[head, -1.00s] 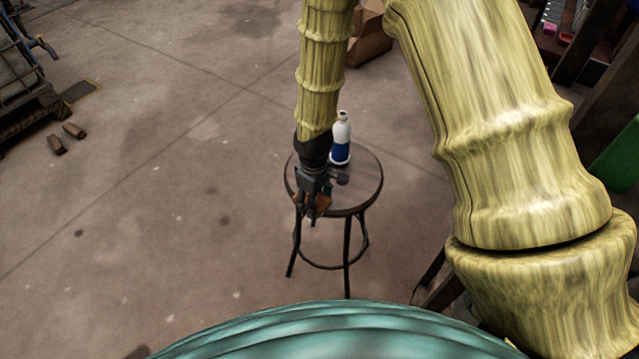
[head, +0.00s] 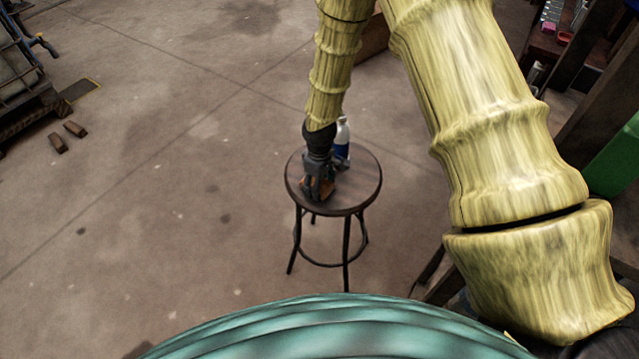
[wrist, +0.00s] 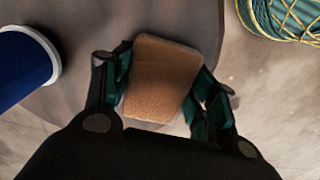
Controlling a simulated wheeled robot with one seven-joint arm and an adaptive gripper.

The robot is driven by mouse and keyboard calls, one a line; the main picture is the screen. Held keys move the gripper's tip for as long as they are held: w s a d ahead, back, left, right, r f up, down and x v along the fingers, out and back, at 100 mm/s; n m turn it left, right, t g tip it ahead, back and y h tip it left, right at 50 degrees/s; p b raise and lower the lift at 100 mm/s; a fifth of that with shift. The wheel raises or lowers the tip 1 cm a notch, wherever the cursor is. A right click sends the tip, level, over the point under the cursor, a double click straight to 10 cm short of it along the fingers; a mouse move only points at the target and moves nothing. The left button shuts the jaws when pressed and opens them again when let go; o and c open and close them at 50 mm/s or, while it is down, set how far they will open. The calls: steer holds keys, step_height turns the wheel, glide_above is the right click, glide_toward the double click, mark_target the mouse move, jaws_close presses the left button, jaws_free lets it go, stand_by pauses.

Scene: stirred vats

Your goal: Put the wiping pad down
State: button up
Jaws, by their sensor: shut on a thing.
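The wiping pad (wrist: 160,80) is a tan-orange block held between the two fingers of my gripper (wrist: 162,95) in the wrist view. In the head view, my gripper (head: 318,188) is over the front left part of a round dark stool (head: 355,188), with a bit of the orange pad showing at its fingers. My gripper is shut on the pad. I cannot tell whether the pad touches the stool top.
A white and blue bottle (head: 343,140) stands on the stool behind my gripper, partly hidden; its blue side (wrist: 22,68) shows at left in the wrist view. Two brown blocks (head: 66,136) lie on the floor at left. The right part of the stool top is bare.

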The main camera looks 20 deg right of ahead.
steer(key=shift+f, duration=0.15)
steer(key=shift+f, duration=0.25)
steer(key=o, duration=1.1)
steer(key=shift+c, duration=0.2)
step_height(320, 180, up, 12)
steer(key=b, duration=0.1)
steer(key=shift+r+b, duration=0.25)
steer(key=shift+b, duration=0.15)
